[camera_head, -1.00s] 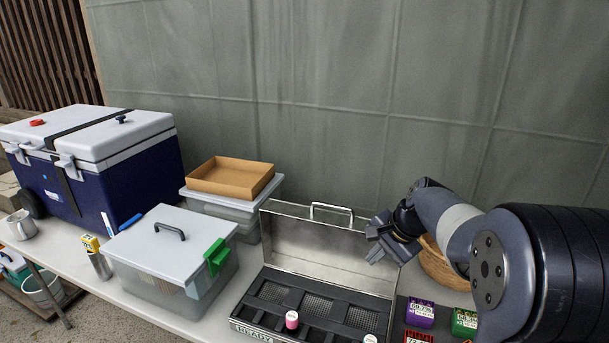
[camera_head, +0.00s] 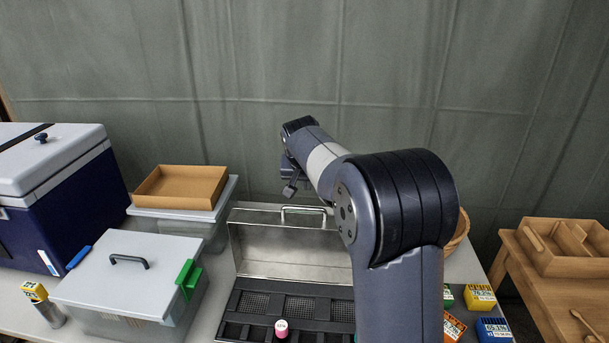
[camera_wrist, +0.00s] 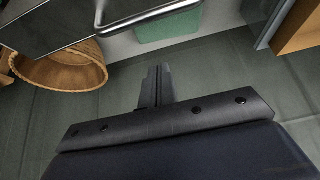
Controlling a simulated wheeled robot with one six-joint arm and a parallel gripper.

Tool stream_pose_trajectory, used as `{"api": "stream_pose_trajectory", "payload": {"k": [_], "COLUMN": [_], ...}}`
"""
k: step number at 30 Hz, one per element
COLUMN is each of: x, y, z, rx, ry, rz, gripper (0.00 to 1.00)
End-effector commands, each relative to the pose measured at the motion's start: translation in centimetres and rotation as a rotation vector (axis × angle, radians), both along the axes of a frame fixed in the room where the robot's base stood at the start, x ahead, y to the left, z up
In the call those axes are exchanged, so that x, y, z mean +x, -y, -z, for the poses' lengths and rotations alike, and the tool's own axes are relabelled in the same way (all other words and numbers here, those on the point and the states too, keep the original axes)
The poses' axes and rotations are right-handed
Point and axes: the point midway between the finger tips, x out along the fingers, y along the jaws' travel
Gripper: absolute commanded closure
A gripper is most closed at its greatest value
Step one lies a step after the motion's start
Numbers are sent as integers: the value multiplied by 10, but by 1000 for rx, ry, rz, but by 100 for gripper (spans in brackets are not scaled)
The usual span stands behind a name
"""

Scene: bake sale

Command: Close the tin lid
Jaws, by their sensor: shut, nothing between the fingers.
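The metal tin (camera_head: 290,302) stands on the table with a dark compartment tray inside and a pink-topped item (camera_head: 281,328) in one compartment. Its lid (camera_head: 290,252) is open and stands up at the back, with a wire handle (camera_head: 303,209) on its top edge. The lid's handle also shows at the top of the wrist view (camera_wrist: 150,20). My gripper (camera_head: 291,188) is above and slightly behind the lid's top edge, near the handle. In the wrist view my gripper (camera_wrist: 155,82) is shut and empty, apart from the handle. My arm hides the tin's right part.
A grey-lidded box (camera_head: 128,275) with a green clip stands left of the tin. A cardboard tray (camera_head: 181,187) sits on a clear box behind. A blue cooler (camera_head: 70,190) is far left. A wicker basket (camera_head: 459,230) and coloured boxes (camera_head: 480,297) lie right.

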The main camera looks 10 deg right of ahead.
Motion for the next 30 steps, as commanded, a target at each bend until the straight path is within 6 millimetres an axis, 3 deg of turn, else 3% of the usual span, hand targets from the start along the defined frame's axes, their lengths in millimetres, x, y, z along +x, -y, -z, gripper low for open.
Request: {"api": "stream_pose_trajectory", "payload": {"k": [4,13,30], "x": [13,-19,-24], "y": [4,-7,-7], "z": [26,30,31], "rx": [1,1,0], "ry": [-2,1,4], "rz": [0,-1,0], "gripper": [100,100,100]}}
